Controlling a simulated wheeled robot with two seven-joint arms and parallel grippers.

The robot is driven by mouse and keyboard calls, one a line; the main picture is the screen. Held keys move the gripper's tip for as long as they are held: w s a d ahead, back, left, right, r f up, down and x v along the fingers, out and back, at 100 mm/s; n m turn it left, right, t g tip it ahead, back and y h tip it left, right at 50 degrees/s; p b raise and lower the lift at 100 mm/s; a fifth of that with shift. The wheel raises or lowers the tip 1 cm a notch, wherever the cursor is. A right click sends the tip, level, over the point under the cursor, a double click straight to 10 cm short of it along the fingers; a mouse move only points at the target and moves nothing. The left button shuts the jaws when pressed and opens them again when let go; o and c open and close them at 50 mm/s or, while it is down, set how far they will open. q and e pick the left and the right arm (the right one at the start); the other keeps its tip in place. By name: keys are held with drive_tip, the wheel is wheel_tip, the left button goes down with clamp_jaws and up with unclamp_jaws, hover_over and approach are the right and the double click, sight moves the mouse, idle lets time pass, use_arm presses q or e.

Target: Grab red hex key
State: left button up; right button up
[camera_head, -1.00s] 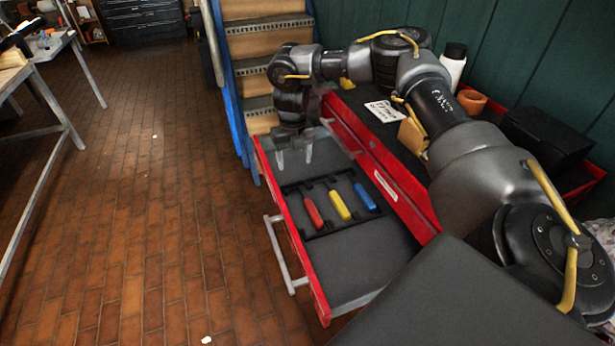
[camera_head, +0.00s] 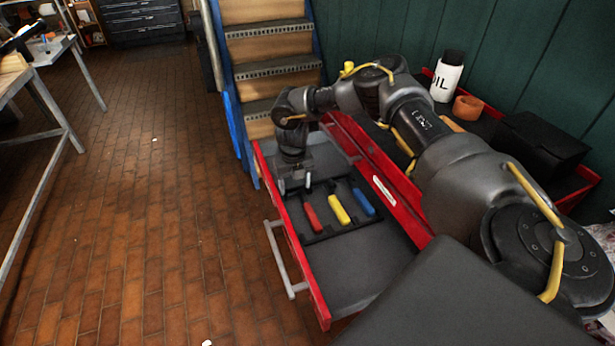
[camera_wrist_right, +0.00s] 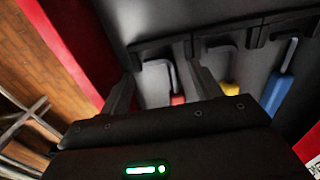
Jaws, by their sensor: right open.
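The red hex key (camera_head: 312,217) lies in a black holder (camera_head: 325,234) in the open red drawer, at the left of a row of three. My right gripper (camera_head: 296,185) is low over the drawer, just beyond the red handle. In the right wrist view, its open fingers (camera_wrist_right: 163,84) stand on either side of the red hex key's grey bent shaft (camera_wrist_right: 158,82). Only a bit of the red handle shows there, above the gripper body. I cannot tell whether the fingers touch the key. My left gripper is not in view.
A yellow hex key (camera_head: 339,210) and a blue hex key (camera_head: 364,202) lie to the right of the red one. The red drawer's wall (camera_head: 305,262) rises close to the gripper. The cart top holds a white bottle (camera_head: 446,82), an orange ring (camera_head: 468,108) and a black box (camera_head: 541,145).

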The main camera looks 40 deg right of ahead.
drive_tip(key=shift+f, duration=1.4)
drive_tip(key=c, duration=1.1)
drive_tip(key=shift+r, duration=0.1)
